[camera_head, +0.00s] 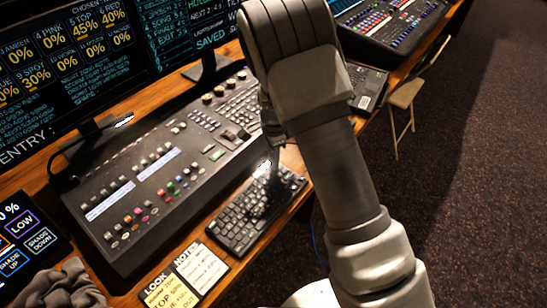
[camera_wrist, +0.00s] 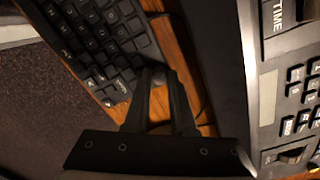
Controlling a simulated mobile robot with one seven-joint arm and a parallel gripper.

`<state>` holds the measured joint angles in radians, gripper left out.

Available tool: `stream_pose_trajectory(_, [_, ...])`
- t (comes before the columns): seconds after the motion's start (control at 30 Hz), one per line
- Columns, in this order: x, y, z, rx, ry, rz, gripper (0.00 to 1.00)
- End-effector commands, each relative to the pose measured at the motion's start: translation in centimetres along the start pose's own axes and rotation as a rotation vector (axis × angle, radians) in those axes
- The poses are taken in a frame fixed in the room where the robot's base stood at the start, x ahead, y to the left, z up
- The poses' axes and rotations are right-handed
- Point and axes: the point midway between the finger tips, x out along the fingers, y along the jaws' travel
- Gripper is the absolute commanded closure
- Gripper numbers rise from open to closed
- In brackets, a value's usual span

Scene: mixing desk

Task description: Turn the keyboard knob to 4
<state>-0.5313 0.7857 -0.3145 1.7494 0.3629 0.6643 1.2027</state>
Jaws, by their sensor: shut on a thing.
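The black keyboard (camera_head: 240,222) lies on the wooden desk in front of the large console. Its keys also show at the upper left of the wrist view (camera_wrist: 98,45). A small dark grey round knob (camera_wrist: 158,78) sits at the keyboard's edge in the wrist view. My gripper (camera_wrist: 159,75) has its two black fingers on either side of this knob and is shut on it. The knob's marks and setting cannot be read. In the head view, my arm hides part of the area around the keyboard's far end, and the knob cannot be made out.
The large black console (camera_head: 150,180) stands right behind the keyboard, and its edge is close beside my gripper in the wrist view. Note cards (camera_head: 185,277) lie left of the keyboard. Monitors (camera_head: 75,65) stand behind. A wooden stool (camera_head: 403,100) is on the carpet at right.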

Motion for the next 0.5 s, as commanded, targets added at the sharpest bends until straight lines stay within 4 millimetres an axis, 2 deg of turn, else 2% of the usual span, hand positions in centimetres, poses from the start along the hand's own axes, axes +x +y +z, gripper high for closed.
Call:
stream_pose_trajectory(0.23, [-0.04, -0.06, 0.01, -0.001, 0.000, -0.002, 1.00])
stream_pose_trajectory(0.27, [-0.04, -0.06, 0.01, -0.001, 0.000, -0.002, 0.71])
stream_pose_trajectory(0.3, [-0.04, -0.06, 0.01, -0.002, 0.000, -0.002, 0.64])
stream_pose_trajectory(0.4, [-0.03, -0.04, 0.01, -0.002, 0.000, -0.001, 0.46])
stream_pose_trajectory(0.5, [-0.03, -0.03, 0.01, -0.002, 0.000, -0.001, 0.45])
